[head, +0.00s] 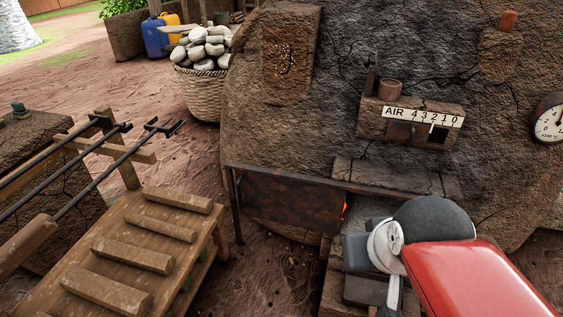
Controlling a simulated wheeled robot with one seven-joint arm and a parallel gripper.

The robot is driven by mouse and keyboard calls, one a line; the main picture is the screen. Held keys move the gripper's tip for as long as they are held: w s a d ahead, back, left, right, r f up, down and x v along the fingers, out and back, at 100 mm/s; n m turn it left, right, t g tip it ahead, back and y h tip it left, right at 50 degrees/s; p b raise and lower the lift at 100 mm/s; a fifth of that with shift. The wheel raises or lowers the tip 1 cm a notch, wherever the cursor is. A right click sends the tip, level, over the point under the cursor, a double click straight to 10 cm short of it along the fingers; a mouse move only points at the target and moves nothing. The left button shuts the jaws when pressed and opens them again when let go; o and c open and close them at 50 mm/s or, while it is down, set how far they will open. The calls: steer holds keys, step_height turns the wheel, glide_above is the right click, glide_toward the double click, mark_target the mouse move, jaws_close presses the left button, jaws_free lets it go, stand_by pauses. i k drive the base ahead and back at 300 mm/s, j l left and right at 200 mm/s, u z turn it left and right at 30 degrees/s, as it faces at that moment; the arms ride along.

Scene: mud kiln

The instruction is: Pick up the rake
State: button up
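The wooden rack (128,176) holds both clear of the ground. My red arm is at the lower right, well away from the rake. I cannot make out my gripper's fingers.
A low wooden bench (150,232) with several slats stands right of the handle. The mud kiln (300,130) fills the centre and right, with a rusty metal bar (290,176) and glowing opening. A basket of stones (203,90) stands behind. Bare ground lies between rack and basket.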

mark_target(96, 121)
steer(key=u, duration=1.8)
steer(key=i+l+u, duration=0.3)
steer(key=i+u, duration=0.2)
steer(key=i+l+u, duration=0.5)
steer(key=i+l, duration=0.05)
steer(key=i, duration=0.05)
